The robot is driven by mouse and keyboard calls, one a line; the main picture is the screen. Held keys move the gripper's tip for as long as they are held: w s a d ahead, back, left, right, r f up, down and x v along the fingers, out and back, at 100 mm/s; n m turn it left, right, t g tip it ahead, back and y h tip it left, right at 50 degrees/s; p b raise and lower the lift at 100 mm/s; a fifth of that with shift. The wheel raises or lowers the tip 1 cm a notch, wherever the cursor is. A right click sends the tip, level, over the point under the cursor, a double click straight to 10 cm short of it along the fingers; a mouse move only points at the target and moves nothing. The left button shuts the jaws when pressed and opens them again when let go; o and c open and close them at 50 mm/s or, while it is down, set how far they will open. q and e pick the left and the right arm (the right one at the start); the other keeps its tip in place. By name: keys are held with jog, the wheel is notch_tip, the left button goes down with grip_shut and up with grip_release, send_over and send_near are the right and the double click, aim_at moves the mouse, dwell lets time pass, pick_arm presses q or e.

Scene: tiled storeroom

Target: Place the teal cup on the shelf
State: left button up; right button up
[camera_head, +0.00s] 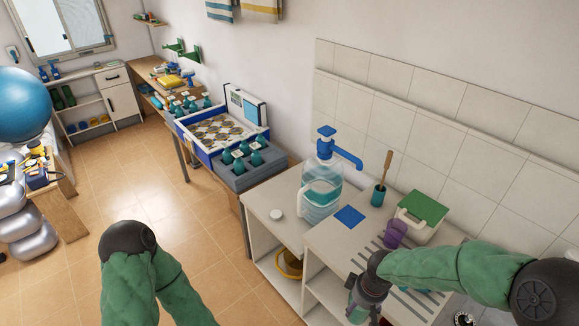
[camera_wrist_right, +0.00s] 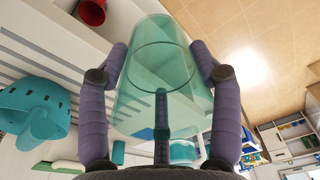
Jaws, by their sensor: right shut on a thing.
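A translucent teal cup (camera_wrist_right: 160,75) fills the middle of the right wrist view, between the two purple fingers of my right gripper (camera_wrist_right: 170,75). The fingers press on its opposite sides. In the head view my right gripper (camera_head: 366,298) hangs at the front edge of the white counter, and I cannot make out the cup clearly there. The white shelf unit (camera_head: 262,240) has open compartments below its top. Another white shelf unit (camera_head: 92,108) stands at the far left wall; I cannot tell which shelf the task means. My left arm shows at bottom left, but its gripper is out of the frame.
On the counter stand a water jug (camera_head: 321,195) with a blue pump, a blue square (camera_head: 349,216), a teal holder with a brush (camera_head: 378,194), a purple mug (camera_head: 395,233) and a green-lidded box (camera_head: 422,207). A red cup (camera_wrist_right: 92,12) shows in the wrist view.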

jog(key=w+a+f+m+b, duration=0.1)
jog(key=w+f+m+b, duration=0.4)
jog(key=f+m+b, duration=0.1)
jog(key=shift+w+a+f+h, duration=0.25)
jog(key=shift+a+f+h, duration=0.1)
jog(key=shift+f, duration=0.35)
